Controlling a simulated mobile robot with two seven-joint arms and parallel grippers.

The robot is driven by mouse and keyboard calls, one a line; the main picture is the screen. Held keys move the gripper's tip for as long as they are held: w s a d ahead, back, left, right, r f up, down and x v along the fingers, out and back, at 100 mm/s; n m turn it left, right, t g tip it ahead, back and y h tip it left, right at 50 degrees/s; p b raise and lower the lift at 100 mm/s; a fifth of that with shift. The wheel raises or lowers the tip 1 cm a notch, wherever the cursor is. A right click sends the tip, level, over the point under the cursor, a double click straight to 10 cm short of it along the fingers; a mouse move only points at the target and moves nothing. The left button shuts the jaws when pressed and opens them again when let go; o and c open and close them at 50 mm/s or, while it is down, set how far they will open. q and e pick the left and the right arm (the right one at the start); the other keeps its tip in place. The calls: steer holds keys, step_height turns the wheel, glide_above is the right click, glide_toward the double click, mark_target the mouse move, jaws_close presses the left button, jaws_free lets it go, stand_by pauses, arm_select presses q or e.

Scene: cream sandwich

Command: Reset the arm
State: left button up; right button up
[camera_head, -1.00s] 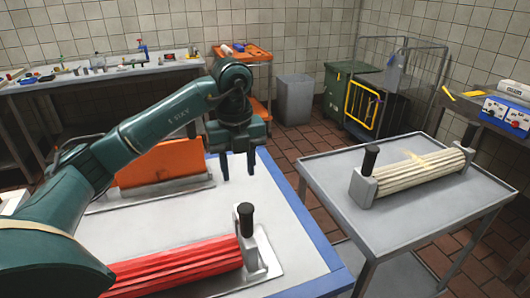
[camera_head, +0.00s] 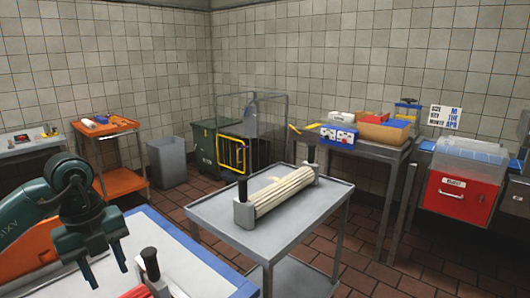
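My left arm comes in from the lower left in the head view. Its gripper (camera_head: 106,273) points down over the blue-edged table (camera_head: 190,262), with its two fingers apart and nothing between them. A black upright handle (camera_head: 150,264) stands just right of the fingers, apart from them. A bit of the red ridged piece (camera_head: 137,292) shows at the bottom edge. The orange panel (camera_head: 30,250) is partly hidden behind my arm. My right gripper is not in view.
A grey metal table (camera_head: 310,222) in the middle bears a cream ridged roll (camera_head: 284,190) between two black handles. An orange cart (camera_head: 122,183), a grey bin (camera_head: 167,163) and a green bin (camera_head: 213,145) stand behind. A red box (camera_head: 458,196) is at right. Brown floor between tables is free.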

arm_select(q)
steer(key=s+d+f+m+g+h, duration=0.1)
steer(key=d+f+m+h, duration=0.3)
steer(key=d, duration=0.5)
steer(key=s+d+r+n+t+h, duration=0.1)
steer(key=s+d+n+h, duration=0.15)
steer(key=d+h, duration=0.6)
steer(key=s+d+r+n+t+h, duration=0.1)
steer(key=s+d+r+t+h, duration=0.15)
steer(key=d+h, duration=0.55)
steer(key=w+a+f+n+t+y+p, duration=0.1)
steer(key=a+f+n+t+y, duration=0.2)
steer(key=f+n+t+y, duration=0.5)
steer(key=w+a+f+n+t+y, duration=0.1)
steer(key=a+f+n+t+y, duration=0.3)
steer(key=n+t, duration=0.55)
steer(key=s+a+f+n+g+y, duration=0.3)
steer(key=s+f+n+g+y, duration=0.3)
steer(key=s+f+g, duration=0.3)
step_height(320, 180, down, 5)
steer(key=shift+s+a+r+n+p, duration=0.2)
steer(key=shift+s+n+p, duration=0.25)
steer(key=shift+s, duration=0.75)
